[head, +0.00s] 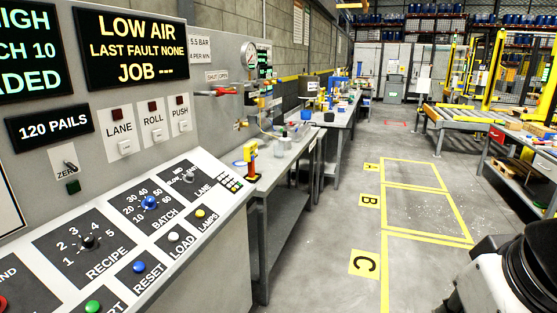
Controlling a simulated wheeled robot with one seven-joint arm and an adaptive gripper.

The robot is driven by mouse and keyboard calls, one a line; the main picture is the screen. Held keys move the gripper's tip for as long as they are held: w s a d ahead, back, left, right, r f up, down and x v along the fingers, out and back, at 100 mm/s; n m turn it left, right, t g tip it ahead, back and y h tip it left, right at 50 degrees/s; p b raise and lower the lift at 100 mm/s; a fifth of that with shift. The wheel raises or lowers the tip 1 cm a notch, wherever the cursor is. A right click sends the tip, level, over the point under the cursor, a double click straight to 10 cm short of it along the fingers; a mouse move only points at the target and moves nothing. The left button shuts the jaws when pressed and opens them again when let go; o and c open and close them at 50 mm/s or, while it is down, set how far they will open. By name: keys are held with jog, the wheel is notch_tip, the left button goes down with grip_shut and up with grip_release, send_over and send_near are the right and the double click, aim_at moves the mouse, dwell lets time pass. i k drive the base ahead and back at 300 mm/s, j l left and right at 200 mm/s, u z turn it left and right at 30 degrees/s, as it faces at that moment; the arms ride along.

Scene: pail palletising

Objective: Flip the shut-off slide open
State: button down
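A small plate lettered SHUT and OPEN (217,76) is on the grey air panel on the left wall, with SHUT on its left and OPEN on its right. Just below it is a red piece (225,92), which looks like the shut-off slide. It is too small to tell for certain which end it stands at. The console display (137,46) reads LOW AIR, LAST FAULT NONE. Part of my arm, black and white, shows at the bottom right, well away from the panel. No fingertips of my gripper are visible.
The sloped control console (215,250) fills the left foreground. A workbench (285,160) with a yellow and red device (251,160) runs beyond it under the air panel. Floor bays marked A, B and C (364,264) are clear. A roller conveyor (465,115) stands right.

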aim_at(222, 92)
jog(key=i+u, duration=0.1)
jog(key=i, duration=0.55)
jog(key=i+l, duration=0.15)
jog(key=i, duration=0.55)
jog(key=i+u, duration=0.15)
jog(key=i, duration=0.5)
jog(key=i+l+u, duration=0.2)
jog(key=i, duration=0.2)
jog(key=i+l+u, duration=0.2)
jog(key=i, duration=0.2)
